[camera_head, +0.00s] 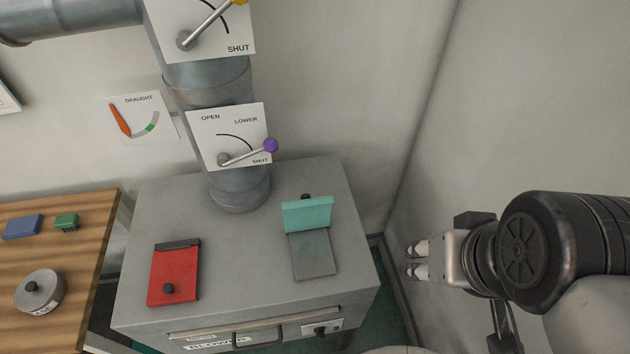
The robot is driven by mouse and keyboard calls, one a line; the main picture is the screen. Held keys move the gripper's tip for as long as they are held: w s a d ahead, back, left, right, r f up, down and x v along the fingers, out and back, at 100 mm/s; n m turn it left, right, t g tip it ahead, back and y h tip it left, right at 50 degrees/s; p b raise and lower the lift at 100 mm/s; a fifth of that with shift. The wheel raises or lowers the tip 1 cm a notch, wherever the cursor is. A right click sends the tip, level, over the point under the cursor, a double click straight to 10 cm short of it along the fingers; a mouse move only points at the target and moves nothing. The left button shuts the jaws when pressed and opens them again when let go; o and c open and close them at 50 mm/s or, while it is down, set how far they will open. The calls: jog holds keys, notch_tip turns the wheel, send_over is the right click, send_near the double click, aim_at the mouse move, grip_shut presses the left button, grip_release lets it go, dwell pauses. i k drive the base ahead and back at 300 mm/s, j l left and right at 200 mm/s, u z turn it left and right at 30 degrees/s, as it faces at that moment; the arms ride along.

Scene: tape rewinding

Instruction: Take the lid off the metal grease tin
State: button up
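A round grey metal tin (40,293) stands on the wooden table at the far left. Its lid has a black knob (31,287) and sits on the tin.
The grey metal cabinet (228,250) stands between the tin and my gripper. It bears a red flap (175,270), a raised teal flap (307,214) and a pipe (240,190). Blue (23,227) and green (66,222) blocks lie behind the tin.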

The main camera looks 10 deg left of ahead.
aim_at(37, 290)
jog(key=u, duration=2.55)
